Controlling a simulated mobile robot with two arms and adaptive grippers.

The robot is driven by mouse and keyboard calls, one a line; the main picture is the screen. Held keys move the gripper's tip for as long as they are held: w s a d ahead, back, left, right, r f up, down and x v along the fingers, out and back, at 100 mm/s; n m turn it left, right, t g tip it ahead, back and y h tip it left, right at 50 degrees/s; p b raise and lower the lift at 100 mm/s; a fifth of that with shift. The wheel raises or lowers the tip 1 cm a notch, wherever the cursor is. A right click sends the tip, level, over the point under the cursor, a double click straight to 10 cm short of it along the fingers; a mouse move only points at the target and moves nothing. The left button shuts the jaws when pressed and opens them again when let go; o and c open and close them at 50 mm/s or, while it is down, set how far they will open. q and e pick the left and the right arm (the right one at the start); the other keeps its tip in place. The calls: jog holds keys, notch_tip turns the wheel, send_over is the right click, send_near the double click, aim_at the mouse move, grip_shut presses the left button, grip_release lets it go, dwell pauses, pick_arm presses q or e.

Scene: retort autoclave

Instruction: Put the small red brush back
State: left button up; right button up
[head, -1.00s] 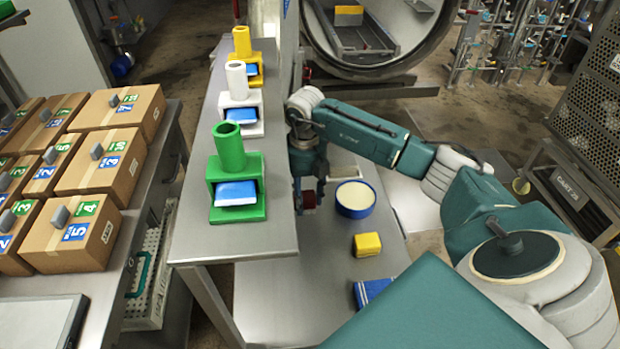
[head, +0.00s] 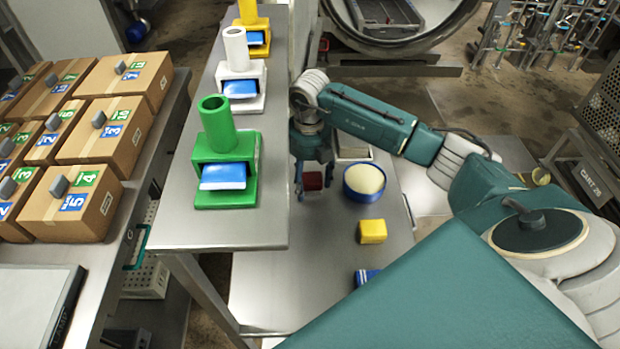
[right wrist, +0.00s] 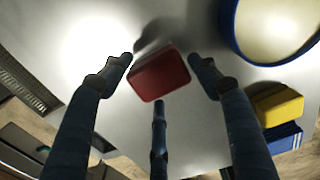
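The small red brush (right wrist: 160,76) shows in the right wrist view as a red block over the grey metal counter. It also shows in the head view (head: 313,181), partly hidden by my right gripper. My right gripper (head: 313,192) hangs downward over it. In the right wrist view the gripper's fingers (right wrist: 160,64) are spread, with the red block between the two side fingertips and the third finger below it. I see no firm grip on the block. My left gripper is in neither view.
A blue-rimmed bowl (head: 364,182) stands close right of the brush. A yellow block (head: 372,231) and a blue one (head: 367,275) lie nearer. A raised shelf (head: 215,235) with green (head: 226,195), white (head: 251,82) and yellow (head: 256,45) holders borders the gripper on the left.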

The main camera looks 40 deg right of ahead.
aim_at(310, 178)
jog(key=shift+d, duration=0.3)
jog(key=shift+w+r, duration=0.1)
jog(key=shift+r, duration=0.2)
notch_tip(310, 178, up, 11)
jog(key=b, duration=0.2)
jog(key=shift+r+b, duration=0.15)
jog(key=shift+b, duration=0.2)
jog(key=shift+a, duration=0.1)
